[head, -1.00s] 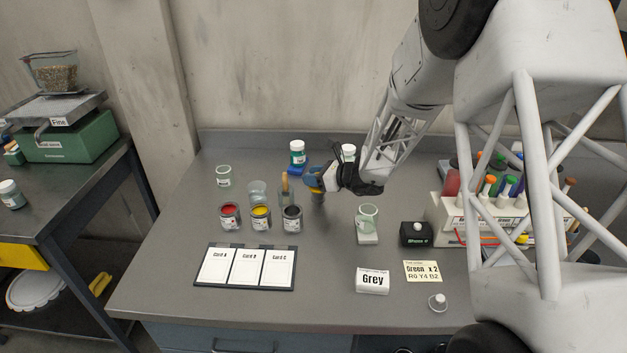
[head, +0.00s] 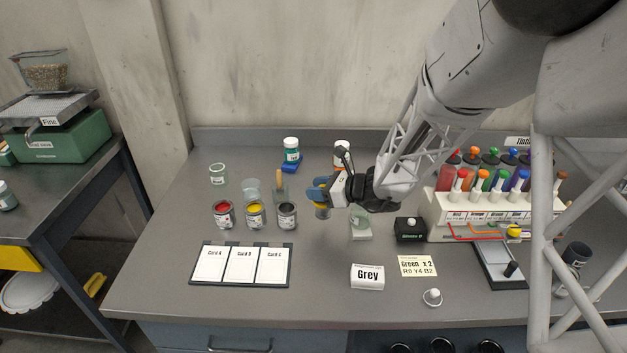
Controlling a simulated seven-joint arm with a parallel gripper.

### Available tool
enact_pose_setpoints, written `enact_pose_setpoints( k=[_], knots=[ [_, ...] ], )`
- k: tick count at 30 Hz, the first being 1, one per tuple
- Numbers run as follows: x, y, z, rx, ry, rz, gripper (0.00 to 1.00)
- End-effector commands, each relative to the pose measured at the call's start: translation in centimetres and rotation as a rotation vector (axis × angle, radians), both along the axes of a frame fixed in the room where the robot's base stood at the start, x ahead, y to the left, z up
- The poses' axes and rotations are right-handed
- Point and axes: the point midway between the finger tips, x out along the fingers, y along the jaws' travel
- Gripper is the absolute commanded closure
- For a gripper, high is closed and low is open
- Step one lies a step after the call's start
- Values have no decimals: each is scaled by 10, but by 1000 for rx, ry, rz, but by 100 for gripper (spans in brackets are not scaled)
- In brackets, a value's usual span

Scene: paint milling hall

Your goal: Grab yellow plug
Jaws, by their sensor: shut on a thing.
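A separate yellow knob-like piece (head: 514,231), perhaps the yellow plug, is at the front of the white tinting rack (head: 470,206), far right of my gripper.
Tins of red (head: 223,213), yellow (head: 255,213) and dark paint (head: 287,214) stand left of my gripper. A card tray (head: 240,263) and Grey block (head: 367,277) lie in front.

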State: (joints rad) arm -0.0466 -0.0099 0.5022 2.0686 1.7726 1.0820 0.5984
Motion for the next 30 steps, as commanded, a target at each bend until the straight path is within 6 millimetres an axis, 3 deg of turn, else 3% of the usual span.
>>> enact_pose_setpoints(
  k=[6,12,30],
  knots=[
    [-22,-6,3,-1,-2,0,90],
    [-32,-9,4,0,-1,-1,90],
    [-35,-10,4,0,-1,-1,90]
  ],
)
